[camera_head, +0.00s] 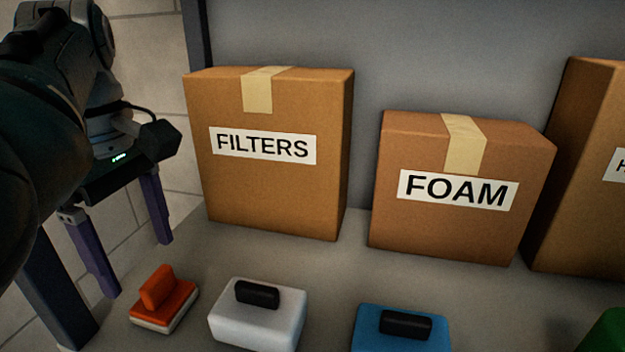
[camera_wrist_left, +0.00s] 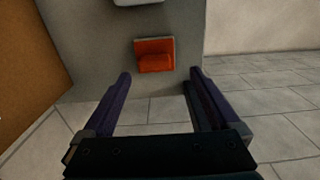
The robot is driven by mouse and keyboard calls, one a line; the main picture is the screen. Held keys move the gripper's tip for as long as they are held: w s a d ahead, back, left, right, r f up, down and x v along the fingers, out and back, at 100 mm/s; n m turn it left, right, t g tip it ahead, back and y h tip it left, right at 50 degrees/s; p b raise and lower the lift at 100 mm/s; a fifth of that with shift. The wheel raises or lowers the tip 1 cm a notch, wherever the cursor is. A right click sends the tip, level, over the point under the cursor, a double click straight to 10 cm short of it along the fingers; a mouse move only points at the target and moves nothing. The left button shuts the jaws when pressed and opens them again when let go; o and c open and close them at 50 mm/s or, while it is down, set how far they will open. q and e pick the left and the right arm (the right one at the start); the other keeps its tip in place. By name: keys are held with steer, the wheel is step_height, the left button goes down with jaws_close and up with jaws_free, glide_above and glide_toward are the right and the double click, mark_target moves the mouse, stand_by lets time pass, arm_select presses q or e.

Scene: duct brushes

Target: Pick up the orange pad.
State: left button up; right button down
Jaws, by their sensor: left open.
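The orange pad (camera_head: 163,302) lies on the grey shelf at the lower left in the head view. It has an upright orange grip on top and a pale underside. In the left wrist view the orange pad (camera_wrist_left: 155,56) shows beyond the fingertips, between their lines. My left gripper (camera_head: 134,268) is open and empty, with its purple fingers pointing down at the shelf's left edge, behind and left of the pad and apart from it. The left gripper's fingers also show wide apart in the left wrist view (camera_wrist_left: 159,82). My right gripper is not in view.
A white block (camera_head: 258,312) and a blue block (camera_head: 402,329), both with black grips, sit right of the pad. A green thing (camera_head: 604,333) is partly cut off. Boxes labelled FILTERS (camera_head: 270,190) and FOAM (camera_head: 450,225) and another box (camera_head: 585,190) stand behind.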

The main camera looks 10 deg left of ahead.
arm_select(q)
steer(key=f, duration=0.5)
steer(key=shift+w+d+f, duration=0.2)
steer(key=shift+w+f, duration=0.15)
steer(key=c, duration=1.5)
step_height(320, 180, up, 12)
step_height(320, 180, up, 8)
steer(key=p, duration=0.4)
glide_above(155, 276)
